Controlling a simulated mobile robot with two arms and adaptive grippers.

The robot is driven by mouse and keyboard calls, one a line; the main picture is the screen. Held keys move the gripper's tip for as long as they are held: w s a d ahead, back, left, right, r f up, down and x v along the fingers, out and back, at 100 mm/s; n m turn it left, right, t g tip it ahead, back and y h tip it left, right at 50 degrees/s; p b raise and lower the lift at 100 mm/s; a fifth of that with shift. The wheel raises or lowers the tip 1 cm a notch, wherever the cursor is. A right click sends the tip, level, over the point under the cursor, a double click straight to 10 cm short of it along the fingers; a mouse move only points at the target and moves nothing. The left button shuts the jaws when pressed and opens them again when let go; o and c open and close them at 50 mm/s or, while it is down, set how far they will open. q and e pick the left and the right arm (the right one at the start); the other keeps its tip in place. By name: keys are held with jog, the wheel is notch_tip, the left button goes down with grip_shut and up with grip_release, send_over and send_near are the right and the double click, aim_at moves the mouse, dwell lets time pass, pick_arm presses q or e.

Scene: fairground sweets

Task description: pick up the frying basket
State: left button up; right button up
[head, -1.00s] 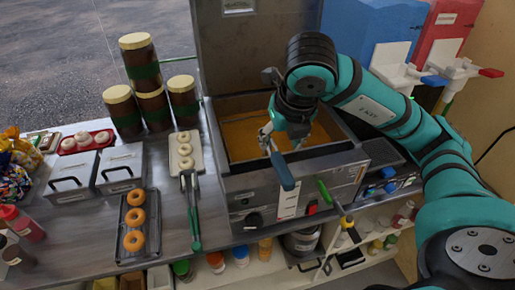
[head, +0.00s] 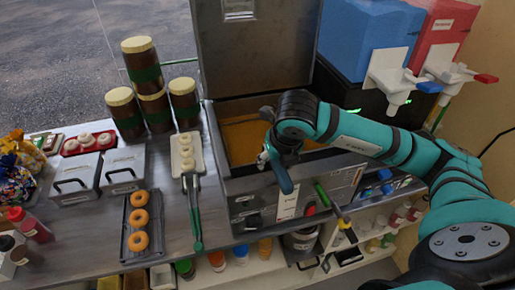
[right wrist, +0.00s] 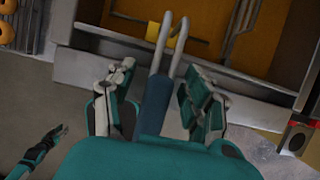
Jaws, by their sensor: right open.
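The frying basket's blue handle (head: 282,176) sticks out over the front of the fryer (head: 262,196). In the right wrist view the handle (right wrist: 155,105) runs between my right fingers, with grey wire leading up towards the fryer. The basket's body is mostly hidden in the brown oil and behind my arm. My right gripper (head: 272,158) is over the fryer's front edge. In the right wrist view my right gripper (right wrist: 160,105) is open, one finger on each side of the handle.
Tongs (head: 194,215) and a doughnut tray (head: 126,242) lie to the left. Blue (head: 375,35) and red (head: 440,40) dispensers stand at the back right.

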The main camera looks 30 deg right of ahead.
grip_shut()
jog(key=shift+w+r, duration=0.1)
dwell(0.4)
